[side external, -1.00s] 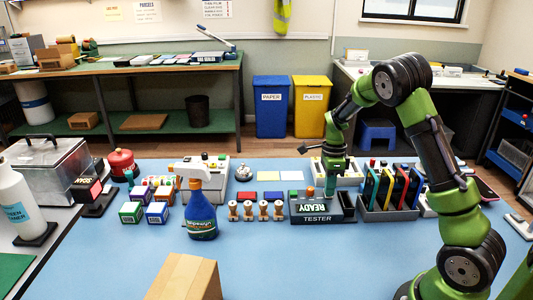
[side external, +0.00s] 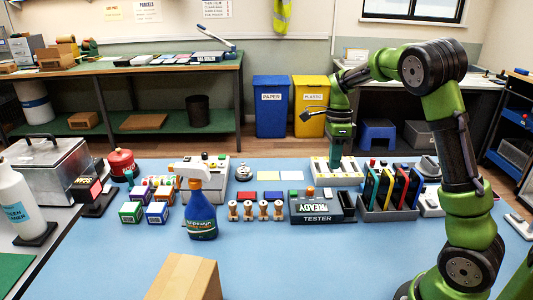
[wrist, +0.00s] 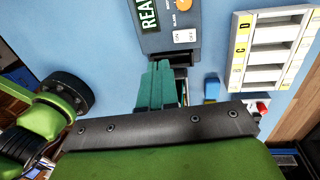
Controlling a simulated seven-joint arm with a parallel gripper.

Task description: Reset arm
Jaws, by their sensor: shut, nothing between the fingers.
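My gripper (side external: 336,166) is shut and empty. In the side external view its teal fingers point down above the white compartment tray (side external: 349,179), behind the tester. The wrist view shows the teal fingers (wrist: 160,75) closed together, their tips near the edge of the dark tester (wrist: 165,25). In the side external view the tester (side external: 316,218), with its READY display, stands on the blue mat in front of the gripper.
A rack of upright phones (side external: 389,190) stands right of the tester. Wooden stamps (side external: 256,211), a blue spray bottle (side external: 201,210) and small boxes (side external: 157,212) stand to the left. A cardboard box (side external: 184,279) is in front. The mat's front middle (side external: 320,262) is clear.

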